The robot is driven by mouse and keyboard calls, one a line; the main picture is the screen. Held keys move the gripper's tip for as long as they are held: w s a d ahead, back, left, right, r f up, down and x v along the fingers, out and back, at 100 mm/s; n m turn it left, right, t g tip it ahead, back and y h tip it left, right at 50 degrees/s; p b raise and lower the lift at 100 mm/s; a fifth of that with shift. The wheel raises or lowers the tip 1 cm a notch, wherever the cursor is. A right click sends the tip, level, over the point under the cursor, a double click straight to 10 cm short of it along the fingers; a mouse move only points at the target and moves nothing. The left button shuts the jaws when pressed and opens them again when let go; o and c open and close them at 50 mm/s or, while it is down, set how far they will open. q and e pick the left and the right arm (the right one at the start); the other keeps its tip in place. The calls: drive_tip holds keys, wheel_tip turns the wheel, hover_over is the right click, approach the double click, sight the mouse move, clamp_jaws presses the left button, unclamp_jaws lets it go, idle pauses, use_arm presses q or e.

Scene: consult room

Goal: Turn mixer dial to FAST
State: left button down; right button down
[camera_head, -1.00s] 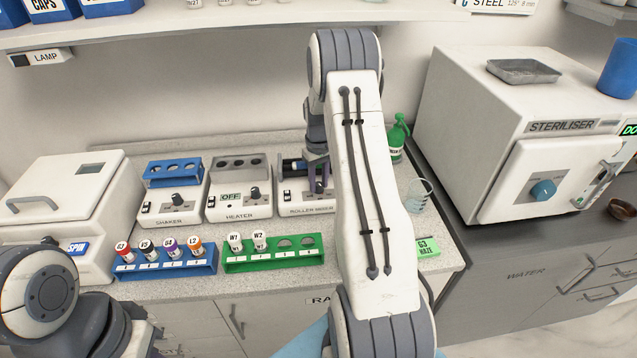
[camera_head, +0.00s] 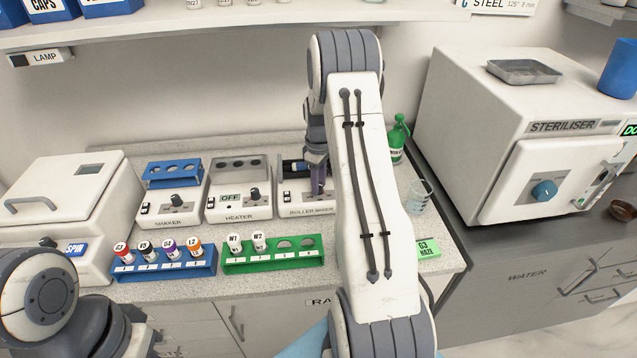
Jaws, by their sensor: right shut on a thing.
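My right gripper (camera_head: 318,190) points down at the mixer's front panel and is shut on the mixer dial. The fingers cover the dial, so its pointer and any speed marks cannot be read. My left arm shows at the lower left, but its gripper is out of view.
The heater (camera_head: 239,207) and shaker (camera_head: 170,212) stand left of the mixer. A blue rack (camera_head: 165,268) and a green rack (camera_head: 274,260) with capped tubes are in front. A green bottle (camera_head: 397,140), a glass beaker (camera_head: 418,196) and the steriliser (camera_head: 510,190) stand to the right.

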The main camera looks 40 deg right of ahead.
drive_tip(key=shift+w+r, duration=0.1)
drive_tip(key=shift+w, duration=0.05)
drive_tip(key=c, duration=0.6)
unclamp_jaws()
drive_tip(key=shift+o, duration=0.2)
wheel_tip(320, 180, up, 10)
drive_tip(key=b, duration=0.2)
drive_tip(key=shift+r, duration=0.2)
drive_tip(key=shift+a, duration=0.1)
